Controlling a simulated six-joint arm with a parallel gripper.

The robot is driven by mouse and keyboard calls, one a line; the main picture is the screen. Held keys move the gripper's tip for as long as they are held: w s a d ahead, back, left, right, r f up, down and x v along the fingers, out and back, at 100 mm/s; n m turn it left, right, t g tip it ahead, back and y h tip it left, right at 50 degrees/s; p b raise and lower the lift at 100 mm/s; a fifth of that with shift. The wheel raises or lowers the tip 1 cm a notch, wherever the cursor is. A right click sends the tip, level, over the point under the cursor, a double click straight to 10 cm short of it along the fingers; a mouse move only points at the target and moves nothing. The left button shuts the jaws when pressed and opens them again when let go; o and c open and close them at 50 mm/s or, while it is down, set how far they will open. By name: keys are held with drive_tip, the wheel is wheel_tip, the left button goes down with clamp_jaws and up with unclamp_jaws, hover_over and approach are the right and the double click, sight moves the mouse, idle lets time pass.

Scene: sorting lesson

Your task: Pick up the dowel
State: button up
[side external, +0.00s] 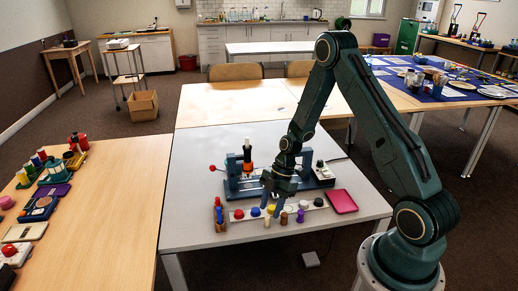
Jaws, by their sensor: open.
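My gripper (275,199) is open and points down over the middle of the grey table (196,168), just above a pale strip (320,210) with coloured knobs. Small upright pegs stand along the front of the strip: a pale one (267,221), a yellowish one (284,217) and a purple one (300,215). To their left a brown block (221,226) bears red and blue upright pieces. I cannot tell which of these is the dowel; they are small in this view. No piece is seen between my fingers, though the dark jaws partly hide the strip.
A blue apparatus (232,166) with an orange and black upright tool (247,152) stands behind my gripper. A pink tray (342,201) lies to the right. A wooden table (110,215) with coloured items stands left. The grey table's left front is clear.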

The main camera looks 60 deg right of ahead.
sight(267, 217)
drive_tip(key=shift+x, duration=2.2)
drive_tip(key=shift+c, duration=0.2)
clamp_jaws()
